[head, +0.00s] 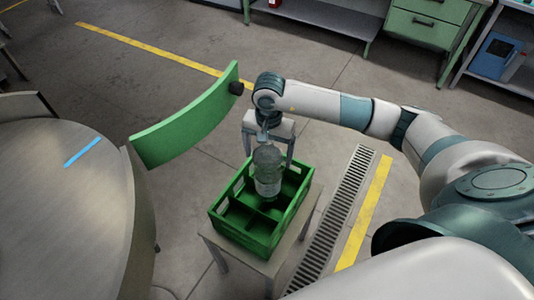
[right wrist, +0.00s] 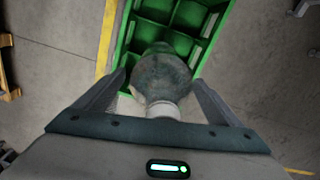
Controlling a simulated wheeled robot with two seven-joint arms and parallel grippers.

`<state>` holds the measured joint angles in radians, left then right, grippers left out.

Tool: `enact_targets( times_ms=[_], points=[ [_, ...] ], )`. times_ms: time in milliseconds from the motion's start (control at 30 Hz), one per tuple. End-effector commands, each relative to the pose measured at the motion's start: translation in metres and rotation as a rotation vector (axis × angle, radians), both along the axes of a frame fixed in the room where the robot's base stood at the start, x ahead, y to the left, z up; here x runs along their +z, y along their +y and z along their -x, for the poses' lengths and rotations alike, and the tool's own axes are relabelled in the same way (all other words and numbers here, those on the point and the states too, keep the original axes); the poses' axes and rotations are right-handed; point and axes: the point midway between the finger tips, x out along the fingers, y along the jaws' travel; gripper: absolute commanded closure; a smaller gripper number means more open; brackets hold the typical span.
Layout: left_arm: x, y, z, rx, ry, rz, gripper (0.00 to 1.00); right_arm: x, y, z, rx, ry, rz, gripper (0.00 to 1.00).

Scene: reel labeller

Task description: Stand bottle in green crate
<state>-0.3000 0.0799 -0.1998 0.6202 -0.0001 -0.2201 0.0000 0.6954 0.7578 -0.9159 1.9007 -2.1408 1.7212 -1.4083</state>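The clear grey-green bottle (head: 268,172) is upright at the green crate (head: 248,236), with its lower part overlapping the crate's interior. Whether its base touches the crate floor is hidden. My right gripper (head: 269,158) points down from above, one finger on each side of the bottle. In the right wrist view the gripper (right wrist: 160,82) has its fingertips against the sides of the bottle (right wrist: 162,76), neck towards the camera. Beyond it shows the crate (right wrist: 214,32) with its divided compartments. My left gripper is not in view.
The crate stands on a small table (head: 236,256). A round table (head: 60,215) and a curved green chair back (head: 188,122) are on the left. A floor grate (head: 340,205) and yellow line (head: 365,213) run on the right. Green drawers (head: 425,25) stand behind.

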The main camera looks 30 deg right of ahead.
Motion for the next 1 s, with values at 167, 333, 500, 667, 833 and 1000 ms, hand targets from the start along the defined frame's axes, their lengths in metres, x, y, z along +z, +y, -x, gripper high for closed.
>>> enact_targets(
  times_ms=[167,333,500,667,833,1000],
  points=[
    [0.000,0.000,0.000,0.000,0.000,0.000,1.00,0.000,0.000,0.000,0.000,0.000,0.000,0.13],
    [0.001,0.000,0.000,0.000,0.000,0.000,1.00,0.001,0.000,0.000,0.000,0.000,0.000,0.13],
    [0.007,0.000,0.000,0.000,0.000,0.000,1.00,0.005,0.000,0.000,0.000,0.001,0.000,0.13],
    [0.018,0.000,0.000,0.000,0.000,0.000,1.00,0.012,0.000,0.001,0.000,0.002,-0.001,0.13],
    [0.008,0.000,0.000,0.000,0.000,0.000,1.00,0.024,0.000,-0.002,0.001,-0.004,0.000,0.13],
    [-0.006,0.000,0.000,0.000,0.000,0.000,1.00,0.051,0.000,-0.002,0.002,-0.005,0.000,0.13]
  ],
)
